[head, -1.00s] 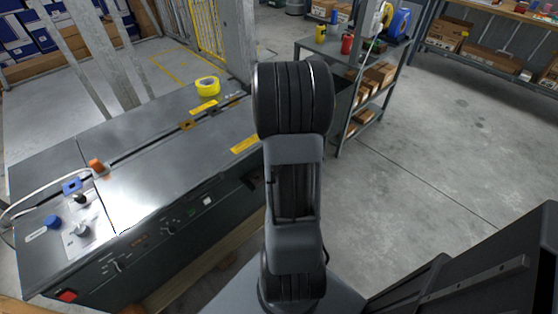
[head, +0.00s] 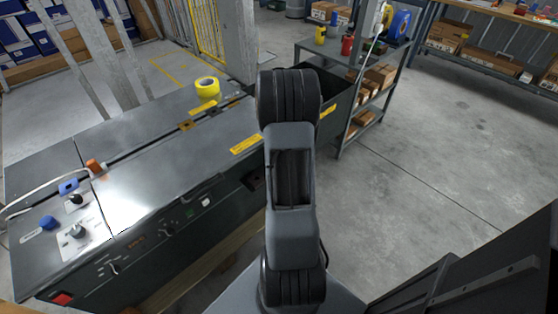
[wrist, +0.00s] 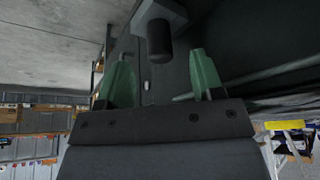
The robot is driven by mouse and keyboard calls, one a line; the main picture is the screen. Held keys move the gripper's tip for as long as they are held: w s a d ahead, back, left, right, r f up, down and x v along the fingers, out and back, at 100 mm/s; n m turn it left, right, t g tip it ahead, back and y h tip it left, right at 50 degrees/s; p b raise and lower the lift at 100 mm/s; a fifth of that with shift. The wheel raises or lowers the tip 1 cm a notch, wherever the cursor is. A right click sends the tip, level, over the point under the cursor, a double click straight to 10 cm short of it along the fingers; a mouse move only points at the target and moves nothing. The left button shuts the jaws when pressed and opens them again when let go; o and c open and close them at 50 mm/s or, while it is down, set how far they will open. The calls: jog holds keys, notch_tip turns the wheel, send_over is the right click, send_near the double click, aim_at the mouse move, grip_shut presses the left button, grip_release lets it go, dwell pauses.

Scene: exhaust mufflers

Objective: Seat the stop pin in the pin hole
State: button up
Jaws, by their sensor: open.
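My gripper (wrist: 161,56) shows in the wrist view with its two green fingers spread apart. It is open, with nothing held between the fingers. A dark cylinder on a grey block (wrist: 160,35) shows just past the fingertips; I cannot tell whether it is the stop pin. A small pale spot (wrist: 146,85) shows between the fingers, too small to name. In the head view my arm hides the gripper. I cannot make out the stop pin or the pin hole for sure in either view.
A dark metal bench (head: 165,150) with knobs, a slot and a yellow tape roll (head: 207,87) stands left of my arm. A black bin (head: 338,98) and a grey shelf cart (head: 345,140) stand beyond my arm. The concrete floor (head: 440,150) at right is clear.

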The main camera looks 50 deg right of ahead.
jog(key=shift+b+x, duration=0.55)
jog(key=shift+x, duration=2)
jog(key=shift+w+d, duration=0.1)
jog(key=shift+d, duration=0.05)
jog(key=c, duration=1)
jog(key=shift+o, duration=0.2)
jog(key=shift+r, duration=0.15)
